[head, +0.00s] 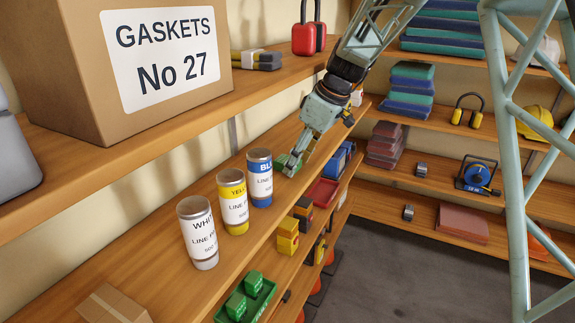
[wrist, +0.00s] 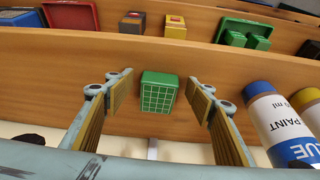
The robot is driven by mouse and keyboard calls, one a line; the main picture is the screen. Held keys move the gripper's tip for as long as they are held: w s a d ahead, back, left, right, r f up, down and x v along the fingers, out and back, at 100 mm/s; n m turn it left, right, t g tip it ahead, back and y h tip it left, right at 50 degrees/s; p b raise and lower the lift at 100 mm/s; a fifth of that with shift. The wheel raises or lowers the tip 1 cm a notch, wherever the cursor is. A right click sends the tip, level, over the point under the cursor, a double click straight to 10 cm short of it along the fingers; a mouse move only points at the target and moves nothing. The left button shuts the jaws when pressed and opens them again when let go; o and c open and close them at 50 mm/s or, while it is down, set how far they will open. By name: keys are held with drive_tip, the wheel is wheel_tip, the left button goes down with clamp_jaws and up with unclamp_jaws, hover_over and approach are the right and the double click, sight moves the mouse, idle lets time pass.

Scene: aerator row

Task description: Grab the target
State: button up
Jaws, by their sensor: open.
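A small green block (wrist: 158,92) with a white grid on its face sits on the wooden shelf. In the wrist view it lies between the two fingers, with a gap on each side. It also shows in the head view as a green shape (head: 281,160), partly hidden behind the fingers. My gripper (head: 291,166) is open and empty, reaching down to the shelf just beyond the blue-banded can. Its two padded fingers show in the wrist view (wrist: 160,84). Nothing in view is labelled as the target.
Blue (head: 260,180), yellow (head: 233,205) and white (head: 198,235) paint cans stand in a row near my gripper. A lower shelf holds a red tray (head: 322,192), yellow blocks (head: 288,238) and a green tray (head: 262,303). A gaskets carton (head: 60,60) stands on the shelf above.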

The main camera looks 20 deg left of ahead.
idle(0.4)
drive_tip(key=c, duration=1)
drive_tip(key=shift+r, duration=0.2)
drive_tip(key=shift+r, duration=0.5)
drive_tip(key=shift+d, duration=0.25)
drive_tip(key=s+d, duration=0.1)
drive_tip(key=d, duration=0.4)
drive_tip(key=s+d+b, duration=0.1)
drive_tip(key=d, duration=0.5)
drive_tip(key=s+d+b, duration=0.1)
drive_tip(key=d, duration=0.5)
drive_tip(key=shift+s+d, duration=0.1)
